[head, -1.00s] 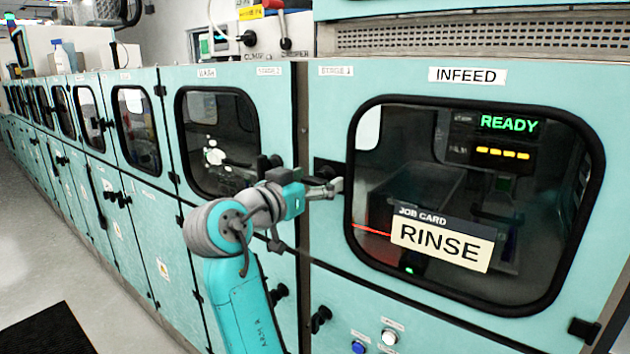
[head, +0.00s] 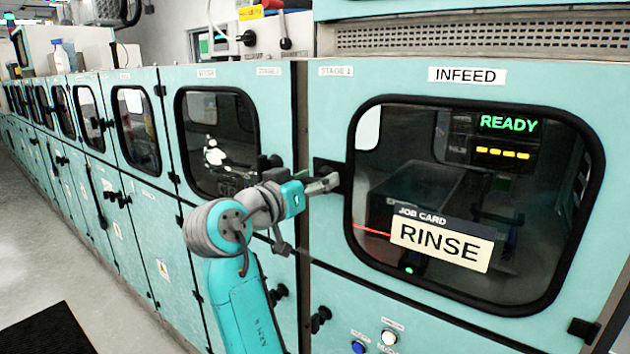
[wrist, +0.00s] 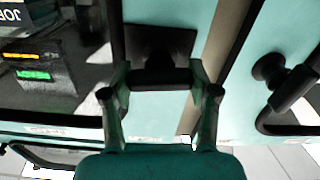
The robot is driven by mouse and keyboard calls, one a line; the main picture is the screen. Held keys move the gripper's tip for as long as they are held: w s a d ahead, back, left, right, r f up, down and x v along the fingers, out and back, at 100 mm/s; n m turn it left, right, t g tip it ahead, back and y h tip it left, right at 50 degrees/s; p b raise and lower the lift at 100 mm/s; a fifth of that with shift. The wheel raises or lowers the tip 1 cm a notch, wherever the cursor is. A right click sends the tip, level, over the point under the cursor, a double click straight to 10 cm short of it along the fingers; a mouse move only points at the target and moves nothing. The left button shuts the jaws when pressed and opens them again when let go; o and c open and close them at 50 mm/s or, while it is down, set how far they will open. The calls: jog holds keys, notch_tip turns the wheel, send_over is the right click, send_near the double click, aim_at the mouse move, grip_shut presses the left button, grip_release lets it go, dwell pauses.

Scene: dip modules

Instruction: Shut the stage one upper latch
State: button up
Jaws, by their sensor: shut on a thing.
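The stage one upper door (head: 385,84), labelled INFEED, has a dark window with a RINSE job card and looks closed. Its upper latch (head: 325,165) is a black handle on a dark plate at the door's left edge, largely hidden by my gripper. My gripper (head: 328,184) is at the latch, shut on its black handle. In the wrist view the two fingers of my gripper (wrist: 158,82) stand on either side of the black latch (wrist: 160,48). The exact angle of the handle is hard to tell.
A neighbouring stage two door (head: 217,140) with its own black knob and handle (wrist: 285,85) lies close to the left. A lower latch (head: 320,319) and panel buttons (head: 389,338) sit below. Free floor (head: 35,250) lies at the left.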

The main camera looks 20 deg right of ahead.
jog(key=n, duration=0.8)
jog(key=shift+w+a, duration=0.1)
jog(key=n, duration=0.4)
jog(key=shift+f, duration=0.1)
jog(key=shift+f+n, duration=0.1)
jog(key=shift+n, duration=2)
jog(key=o, duration=1.2)
jog(key=shift+c, duration=0.2)
jog(key=v, duration=1.2)
